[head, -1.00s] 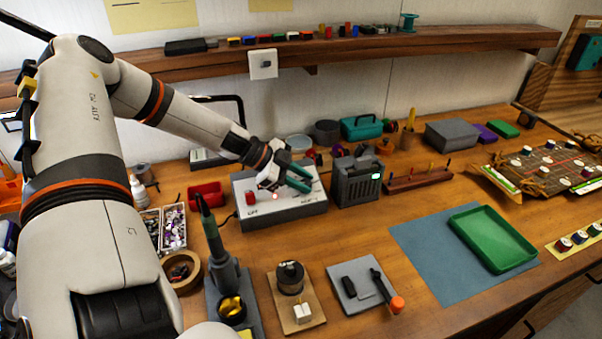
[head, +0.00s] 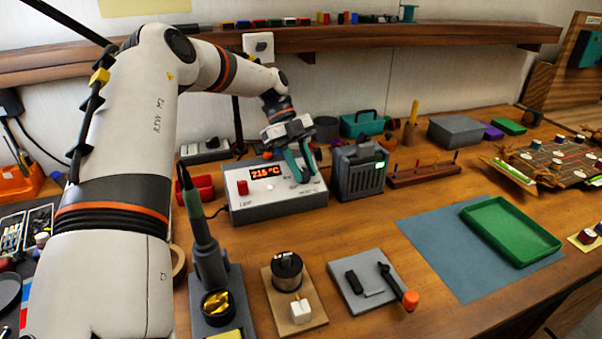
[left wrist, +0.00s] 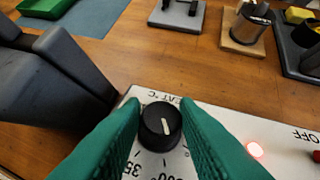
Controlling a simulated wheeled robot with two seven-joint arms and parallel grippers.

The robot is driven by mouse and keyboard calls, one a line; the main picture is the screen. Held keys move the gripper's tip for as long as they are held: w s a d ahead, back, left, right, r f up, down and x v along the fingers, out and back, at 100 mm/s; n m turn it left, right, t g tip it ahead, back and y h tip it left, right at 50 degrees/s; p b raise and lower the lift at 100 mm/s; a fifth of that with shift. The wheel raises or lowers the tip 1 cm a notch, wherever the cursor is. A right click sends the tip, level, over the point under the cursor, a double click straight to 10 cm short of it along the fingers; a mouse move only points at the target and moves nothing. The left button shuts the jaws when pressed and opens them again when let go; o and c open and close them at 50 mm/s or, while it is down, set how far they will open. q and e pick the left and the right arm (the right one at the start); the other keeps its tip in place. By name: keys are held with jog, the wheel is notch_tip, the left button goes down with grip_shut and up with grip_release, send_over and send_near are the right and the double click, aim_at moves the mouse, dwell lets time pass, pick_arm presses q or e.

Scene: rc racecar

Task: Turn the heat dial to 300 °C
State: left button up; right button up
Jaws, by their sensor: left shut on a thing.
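The soldering station (head: 275,208) is a light box on the bench, and its orange display (head: 265,172) appears to read 215 °C. My left gripper (head: 303,172) reaches down onto the right part of its top panel. In the left wrist view, the black heat dial (left wrist: 160,127) with a white pointer mark sits between the green fingers, which close on it from both sides. Printed scale numbers show below the dial, partly covered by the fingers. In the head view the fingers hide the dial. My right gripper is out of view.
A red switch (head: 242,188) is on the station's left part, and a small red light (left wrist: 255,149) glows beside the dial. A dark grey unit (head: 360,172) stands close on the right. The soldering iron in its holder (head: 210,250) stands in front at left.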

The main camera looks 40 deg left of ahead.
pick_arm(q)
jog(key=shift+f+m+g+y, duration=0.15)
jog(key=shift+m+g+y, duration=0.15)
jog(key=shift+m+g, duration=0.25)
jog(key=o, duration=1)
jog(key=shift+c, duration=0.2)
